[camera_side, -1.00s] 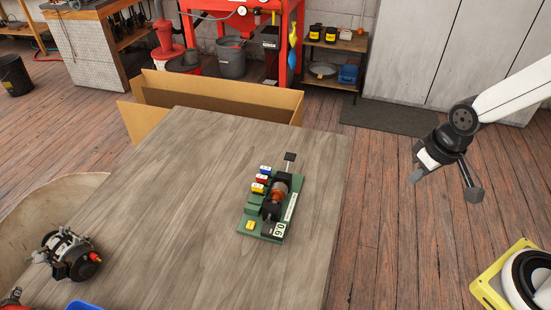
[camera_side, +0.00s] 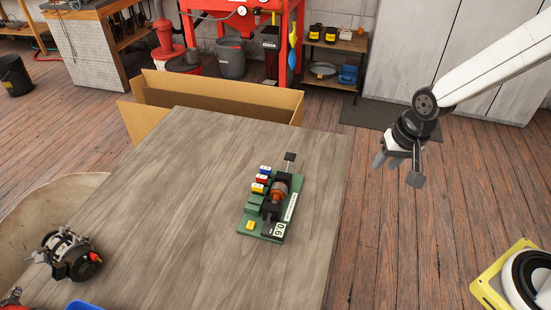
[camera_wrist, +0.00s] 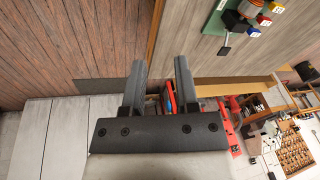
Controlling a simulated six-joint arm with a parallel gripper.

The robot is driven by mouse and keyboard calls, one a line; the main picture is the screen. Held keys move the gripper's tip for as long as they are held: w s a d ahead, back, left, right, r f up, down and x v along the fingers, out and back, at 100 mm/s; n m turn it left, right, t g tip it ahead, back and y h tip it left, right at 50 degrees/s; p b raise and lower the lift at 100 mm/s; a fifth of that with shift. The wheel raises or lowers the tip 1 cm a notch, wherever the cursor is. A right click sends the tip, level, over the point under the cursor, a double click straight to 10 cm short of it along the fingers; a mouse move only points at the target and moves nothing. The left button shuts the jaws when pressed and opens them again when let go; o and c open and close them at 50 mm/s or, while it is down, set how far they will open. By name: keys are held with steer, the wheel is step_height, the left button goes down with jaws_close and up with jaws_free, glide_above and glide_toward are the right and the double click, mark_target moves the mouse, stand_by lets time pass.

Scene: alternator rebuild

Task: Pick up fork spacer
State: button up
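My gripper (camera_side: 383,163) is in the air to the right of the table, apart from everything. In the wrist view its two fingers (camera_wrist: 160,75) stand apart with nothing held between them; it is open. A green fixture (camera_side: 249,211) sits on the table near its right edge. It bears a copper-and-black rotor (camera_side: 279,190), small blue, red and yellow labelled blocks (camera_side: 262,178) and a "90" label. A dark square end piece (camera_side: 290,157) sticks out at its far end, also in the wrist view (camera_wrist: 224,51). I cannot tell which part is the fork spacer.
The wooden table (camera_side: 180,190) is largely bare around the fixture. An alternator (camera_side: 69,256) is at the lower left, beside a partly seen blue container (camera_side: 84,306). An open cardboard box (camera_side: 220,97) stands beyond the far edge. A red press frame (camera_side: 283,50) is farther back.

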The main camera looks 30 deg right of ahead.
steer(key=w+a+f+m+y, duration=0.1)
steer(key=w+a+f+m, duration=0.3)
steer(key=w+a+m, duration=0.65)
steer(key=m+y, duration=0.1)
steer(key=m, duration=0.9)
glide_toward(258, 186)
steer(key=shift+d+f, duration=0.3)
steer(key=shift+f, duration=0.3)
steer(key=shift+d+f, duration=0.35)
steer(key=shift+f, duration=0.2)
steer(key=shift+w+a+f+m+y, duration=0.2)
steer(key=shift+a+f+m+y, duration=0.15)
steer(key=shift+a+m, duration=0.25)
steer(key=shift+x, duration=1.3)
steer(key=shift+x, duration=2.6)
steer(key=shift+w+a+r, duration=0.1)
steer(key=shift+w, duration=0.05)
jaws_close()
